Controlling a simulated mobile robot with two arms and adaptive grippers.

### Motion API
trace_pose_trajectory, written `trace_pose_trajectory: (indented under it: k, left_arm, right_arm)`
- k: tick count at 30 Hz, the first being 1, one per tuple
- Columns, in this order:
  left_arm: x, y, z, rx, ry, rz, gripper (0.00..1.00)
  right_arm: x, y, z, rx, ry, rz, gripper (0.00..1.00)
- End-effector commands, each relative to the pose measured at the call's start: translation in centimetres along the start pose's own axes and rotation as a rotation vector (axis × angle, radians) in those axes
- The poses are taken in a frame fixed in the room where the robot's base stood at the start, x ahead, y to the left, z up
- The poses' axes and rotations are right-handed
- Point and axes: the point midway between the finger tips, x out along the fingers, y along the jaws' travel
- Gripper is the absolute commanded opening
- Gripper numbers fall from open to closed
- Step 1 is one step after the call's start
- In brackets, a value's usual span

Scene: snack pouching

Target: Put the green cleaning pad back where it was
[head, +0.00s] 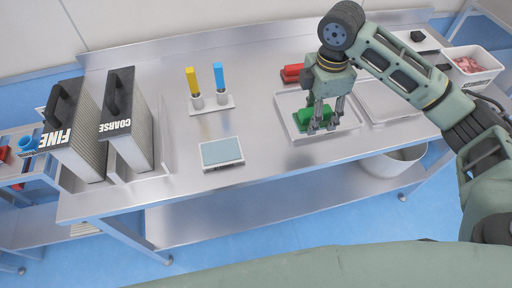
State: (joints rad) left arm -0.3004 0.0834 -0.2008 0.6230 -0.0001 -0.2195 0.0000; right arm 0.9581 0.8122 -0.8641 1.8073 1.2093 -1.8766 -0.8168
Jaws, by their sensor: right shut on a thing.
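The green cleaning pad (302,117) is at the white tray (349,124) on the right half of the steel table. My right gripper (321,128) points down over the tray with its fingers shut on the green pad. Part of the pad is hidden behind the fingers. I cannot tell whether the pad touches the tray floor or is slightly above it. A red pad (291,73) lies on the table just behind the tray. My left gripper does not show.
A second pale tray (392,112) adjoins on the right, and a white bin (473,60) holds pink items. A holder (211,107) with yellow and blue sticks, a small scale-like box (221,153), and FINE (72,135) and COARSE (128,120) graters stand leftward.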

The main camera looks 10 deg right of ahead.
Motion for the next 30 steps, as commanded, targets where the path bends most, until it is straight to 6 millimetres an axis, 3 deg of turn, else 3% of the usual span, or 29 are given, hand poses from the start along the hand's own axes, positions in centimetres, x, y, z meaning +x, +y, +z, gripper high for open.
trace_pose_trajectory:
  k: [5, 13, 20, 25, 30]
  left_arm:
    - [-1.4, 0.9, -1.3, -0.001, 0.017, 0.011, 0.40]
    - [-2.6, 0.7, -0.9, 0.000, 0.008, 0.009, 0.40]
    - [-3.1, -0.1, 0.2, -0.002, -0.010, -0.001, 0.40]
    - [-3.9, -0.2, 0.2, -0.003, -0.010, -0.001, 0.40]
    - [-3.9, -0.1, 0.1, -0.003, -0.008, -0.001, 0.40]
  right_arm:
    - [2.0, 1.0, -4.1, -0.004, 0.003, -0.004, 0.23]
    - [5.3, 2.5, -9.1, 0.000, 0.002, -0.002, 0.23]
    - [6.9, 2.8, -10.1, 0.004, 0.000, -0.002, 0.23]
    - [9.3, 2.7, -10.1, 0.004, -0.001, -0.003, 0.23]
    - [10.3, 2.8, -10.2, 0.001, 0.000, 0.000, 0.23]
